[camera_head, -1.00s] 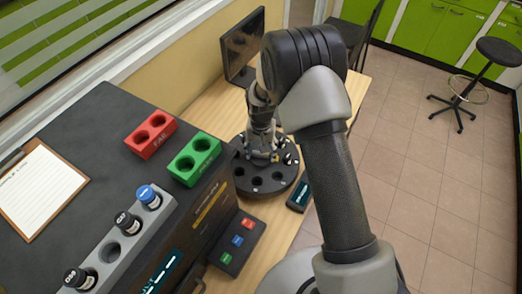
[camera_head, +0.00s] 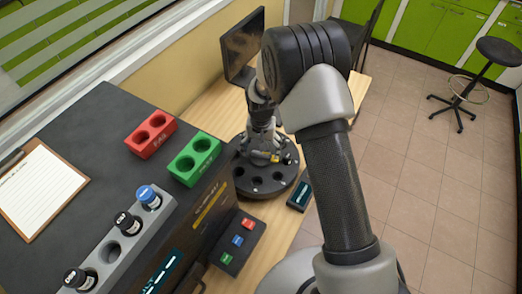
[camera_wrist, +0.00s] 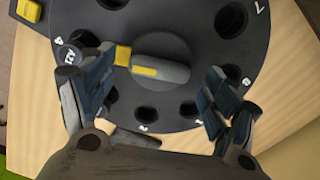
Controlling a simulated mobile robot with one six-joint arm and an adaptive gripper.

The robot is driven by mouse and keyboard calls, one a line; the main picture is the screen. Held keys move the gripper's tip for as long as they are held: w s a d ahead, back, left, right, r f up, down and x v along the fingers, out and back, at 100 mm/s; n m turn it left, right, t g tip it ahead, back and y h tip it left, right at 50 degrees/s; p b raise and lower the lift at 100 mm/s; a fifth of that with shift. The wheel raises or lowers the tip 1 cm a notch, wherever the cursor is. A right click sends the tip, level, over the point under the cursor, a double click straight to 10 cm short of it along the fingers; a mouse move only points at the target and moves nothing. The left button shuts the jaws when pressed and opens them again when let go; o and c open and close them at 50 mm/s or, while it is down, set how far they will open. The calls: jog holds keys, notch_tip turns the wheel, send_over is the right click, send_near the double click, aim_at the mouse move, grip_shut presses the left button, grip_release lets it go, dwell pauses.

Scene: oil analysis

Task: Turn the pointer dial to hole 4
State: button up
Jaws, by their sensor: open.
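The black round dial (camera_head: 262,190) with holes stands on the wooden table; it fills much of the wrist view (camera_wrist: 205,45). In the wrist view its grey pointer (camera_wrist: 160,71), with a yellow stripe and yellow tip part, points left and slightly up. The white 4 (camera_wrist: 59,41) is at the upper left rim, beside a hole holding a dark, white-lettered top (camera_wrist: 69,55). My gripper (camera_wrist: 157,90) is open over the dial, its fingers on either side of the pointer. The left finger is close to the pointer's tip; contact cannot be told.
A dark machine (camera_head: 95,125) stands left of the dial, with a red rack (camera_head: 150,135), a green rack (camera_head: 193,158) and a grey rack (camera_head: 122,246) of vials on top. A small display (camera_head: 300,194) lies right of the dial. A monitor (camera_head: 242,45) stands behind.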

notch_tip(320, 180, up, 11)
dwell(0.3)
dwell(0.4)
jog(key=s+d+r+n+t, duration=0.1)
jog(key=s+d+r, duration=0.3)
jog(key=r, duration=0.5)
jog(key=s+d+r+t, duration=0.1)
jog(key=s+d+r, duration=0.2)
jog(key=s+r, duration=0.45)
jog(key=s+d+r+t, duration=0.1)
jog(key=s+d+r, duration=0.1)
jog(key=s, duration=0.6)
jog(key=s+d+r+n+t, duration=0.1)
jog(key=s+r, duration=0.3)
jog(key=s, duration=0.5)
jog(key=shift+s+d+t, duration=0.25)
jog(key=shift+d+t, duration=0.05)
jog(key=shift+d, duration=0.35)
